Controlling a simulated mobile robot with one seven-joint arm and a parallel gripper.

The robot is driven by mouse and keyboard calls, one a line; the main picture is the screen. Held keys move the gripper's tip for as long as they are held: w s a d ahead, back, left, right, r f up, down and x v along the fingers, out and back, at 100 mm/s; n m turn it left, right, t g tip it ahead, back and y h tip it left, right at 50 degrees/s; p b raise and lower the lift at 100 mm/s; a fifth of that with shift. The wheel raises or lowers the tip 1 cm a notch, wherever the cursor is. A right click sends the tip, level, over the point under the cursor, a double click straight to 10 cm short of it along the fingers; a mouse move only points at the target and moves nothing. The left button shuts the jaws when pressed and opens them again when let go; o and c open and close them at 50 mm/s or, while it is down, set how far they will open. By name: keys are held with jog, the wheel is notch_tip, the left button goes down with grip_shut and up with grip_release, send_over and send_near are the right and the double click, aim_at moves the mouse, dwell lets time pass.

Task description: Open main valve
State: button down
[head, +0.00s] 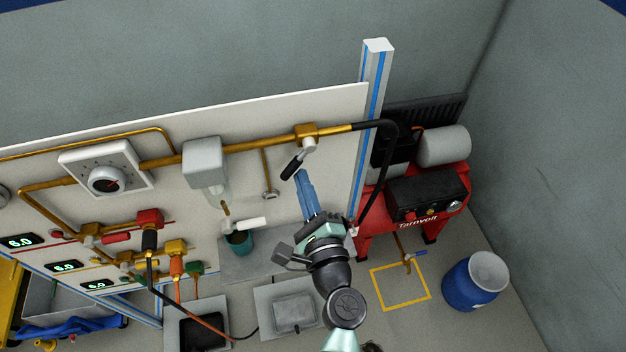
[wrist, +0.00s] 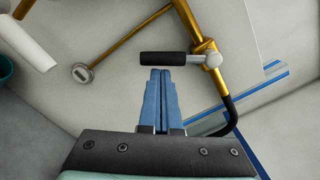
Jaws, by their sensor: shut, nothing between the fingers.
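The main valve (head: 306,132) is a brass body on the brass pipe near the right end of the white panel. Its lever has a black grip (head: 292,166) and points down and left in the head view, across the pipe. In the wrist view the black grip (wrist: 163,59) lies crosswise, with its metal hub (wrist: 212,60) at the right against the brass pipe. My gripper (head: 301,174) has blue fingers, shut together and empty. In the wrist view the fingertips (wrist: 160,70) are just below the black grip; I cannot tell whether they touch it.
A black hose (head: 390,150) runs from the pipe to the red compressor (head: 415,210) at right. A blue barrel (head: 470,285) stands on the floor at right.

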jog(key=m, duration=0.1)
jog(key=a+r+m+p, duration=0.1)
jog(key=m, duration=0.1)
jog(key=a+m, duration=0.1)
jog(key=shift+s+a+r+m, duration=0.2)
jog(key=shift+s+r+m, duration=0.1)
jog(key=shift+s+m, duration=0.1)
jog(key=r+m+p, duration=0.1)
jog(key=a+m+p, duration=0.1)
jog(key=m, duration=0.1)
jog(key=r+m+p, duration=0.1)
jog(key=shift+s+a+r+m, duration=0.3)
jog(key=shift+a+m, duration=0.1)
jog(key=s+d+f+b, duration=0.3)
jog(key=s+b, duration=0.3)
jog(key=s, duration=0.4)
jog(key=shift+s+f, duration=0.15)
jog(key=shift+f, duration=0.5)
